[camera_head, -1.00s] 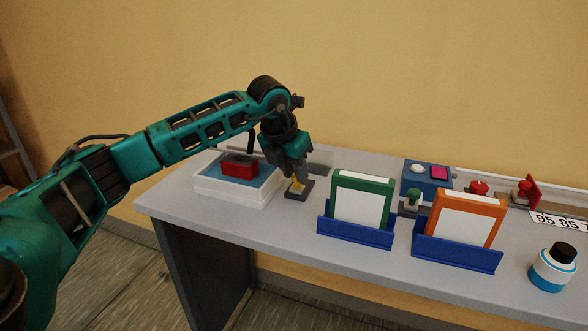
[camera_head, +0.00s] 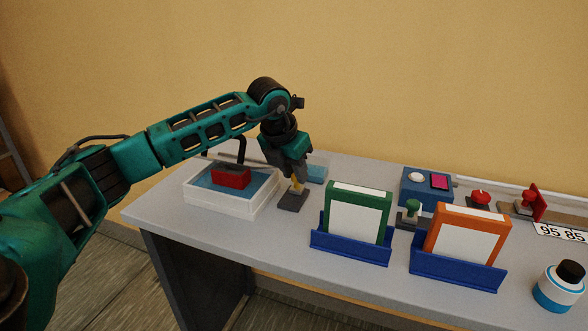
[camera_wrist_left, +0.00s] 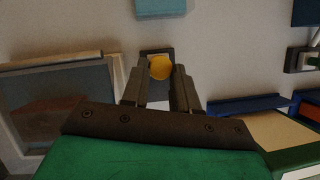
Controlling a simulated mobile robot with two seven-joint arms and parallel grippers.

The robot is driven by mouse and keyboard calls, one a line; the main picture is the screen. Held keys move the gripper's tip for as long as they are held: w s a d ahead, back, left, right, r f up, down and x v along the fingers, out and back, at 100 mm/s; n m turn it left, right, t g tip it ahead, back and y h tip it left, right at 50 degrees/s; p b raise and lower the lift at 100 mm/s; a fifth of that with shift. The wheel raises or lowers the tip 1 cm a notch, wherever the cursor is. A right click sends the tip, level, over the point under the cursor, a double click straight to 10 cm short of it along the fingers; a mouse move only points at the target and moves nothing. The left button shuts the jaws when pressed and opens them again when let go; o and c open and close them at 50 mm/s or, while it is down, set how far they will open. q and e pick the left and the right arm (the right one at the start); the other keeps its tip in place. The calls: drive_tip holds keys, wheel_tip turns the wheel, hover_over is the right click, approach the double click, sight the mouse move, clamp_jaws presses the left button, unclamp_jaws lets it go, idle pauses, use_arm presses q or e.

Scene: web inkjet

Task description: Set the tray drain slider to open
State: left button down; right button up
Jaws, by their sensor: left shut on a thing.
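The slider has a dark base (camera_head: 291,203) on the table, just right of the white tray (camera_head: 232,207). Its yellow knob (camera_head: 297,187) sits at the far end of the base. My left gripper (camera_head: 298,181) points down and is shut on the knob. In the left wrist view the round yellow knob (camera_wrist_left: 160,67) shows between the fingertips. The tray holds blue liquid or lining and a red block (camera_head: 231,177). A light blue box (camera_head: 317,174) stands behind the slider. My right gripper is not in view.
To the right stand a green-framed panel (camera_head: 361,196) and an orange-framed panel (camera_head: 466,236) in blue holders. A white and blue bottle (camera_head: 558,290) stands at far right. The front left tabletop is clear.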

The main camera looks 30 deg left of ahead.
use_arm(q)
drive_tip(key=c, duration=1.1)
unclamp_jaws()
drive_tip(key=shift+c, duration=0.2)
drive_tip(key=p+v, duration=0.2)
drive_tip(key=v, duration=1.1)
drive_tip(key=shift+s+f, duration=0.1)
